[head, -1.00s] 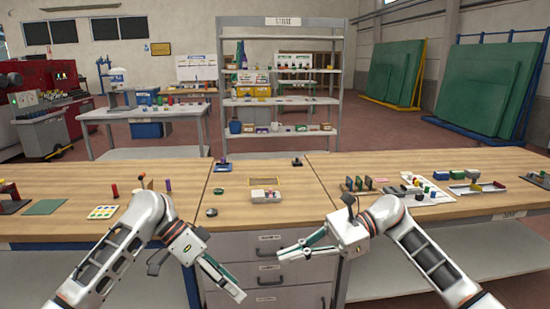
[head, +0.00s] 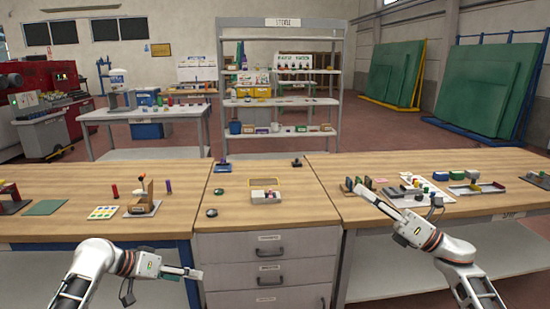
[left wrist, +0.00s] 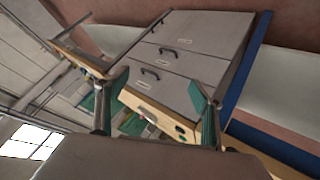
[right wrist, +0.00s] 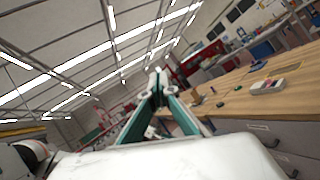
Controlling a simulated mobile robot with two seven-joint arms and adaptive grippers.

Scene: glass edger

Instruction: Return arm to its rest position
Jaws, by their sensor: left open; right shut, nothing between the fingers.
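My left gripper (head: 184,272) is at the lower left of the head view, in front of the bench's front edge and below its top. It is open and empty; in the left wrist view its fingers (left wrist: 160,95) stand wide apart with the drawer unit behind them. My right gripper (head: 370,195) is at the right of the head view, pointing up and left over the front of the bench top. In the right wrist view its fingertips (right wrist: 156,78) meet with nothing between them.
The wooden bench top (head: 300,210) has a white tray with small items (head: 265,196) at its middle. A wooden stand (head: 142,195) and a colour-dotted card (head: 103,212) are at left. Several small items and an open box (head: 476,189) are at right. Drawers (head: 265,270) sit below.

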